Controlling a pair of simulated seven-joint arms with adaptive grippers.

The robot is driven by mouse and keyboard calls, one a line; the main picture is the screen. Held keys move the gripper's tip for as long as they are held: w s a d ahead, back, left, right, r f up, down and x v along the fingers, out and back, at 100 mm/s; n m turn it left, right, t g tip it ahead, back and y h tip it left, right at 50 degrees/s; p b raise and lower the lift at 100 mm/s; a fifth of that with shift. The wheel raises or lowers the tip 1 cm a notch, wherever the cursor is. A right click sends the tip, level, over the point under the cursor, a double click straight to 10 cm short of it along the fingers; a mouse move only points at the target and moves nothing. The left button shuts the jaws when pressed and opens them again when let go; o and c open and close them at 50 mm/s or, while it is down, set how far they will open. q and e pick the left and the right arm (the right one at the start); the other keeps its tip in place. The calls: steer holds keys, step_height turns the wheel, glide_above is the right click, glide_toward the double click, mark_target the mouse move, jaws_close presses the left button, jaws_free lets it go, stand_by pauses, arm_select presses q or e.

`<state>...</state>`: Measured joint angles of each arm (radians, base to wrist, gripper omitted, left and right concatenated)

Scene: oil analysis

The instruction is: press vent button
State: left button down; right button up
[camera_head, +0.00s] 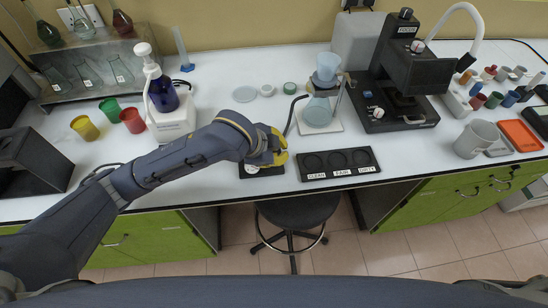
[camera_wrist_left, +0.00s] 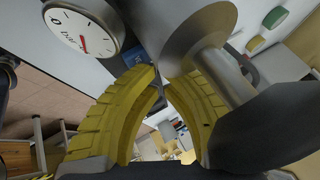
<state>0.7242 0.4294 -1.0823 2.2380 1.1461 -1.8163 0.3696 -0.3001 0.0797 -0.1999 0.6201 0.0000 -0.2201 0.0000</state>
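My left gripper (camera_head: 279,147) has yellow fingers and is over the front of the bench, above a small device on a black base (camera_head: 262,171). The gripper and forearm hide most of that device. In the left wrist view a round white gauge (camera_wrist_left: 82,33) with a red needle is at upper left, and a grey metal cylinder (camera_wrist_left: 185,28) is close beside the fingers. The fingers (camera_wrist_left: 162,76) curve together and their tips look nearly met, with nothing held. A blue part (camera_wrist_left: 143,52) with lettering lies just past the tips. I cannot make out the vent button clearly.
A black tray (camera_head: 338,165) labelled CLEAN, FAIR and DIRTY lies right of the gripper. A flask with a funnel (camera_head: 319,107) stands behind it, and a microscope (camera_head: 405,75) further right. A purple bottle (camera_head: 162,92) and coloured cups (camera_head: 109,108) are at left.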

stand_by(0.7)
arm_select(q)
steer(key=shift+r, duration=0.8)
steer(key=shift+r, duration=2.5)
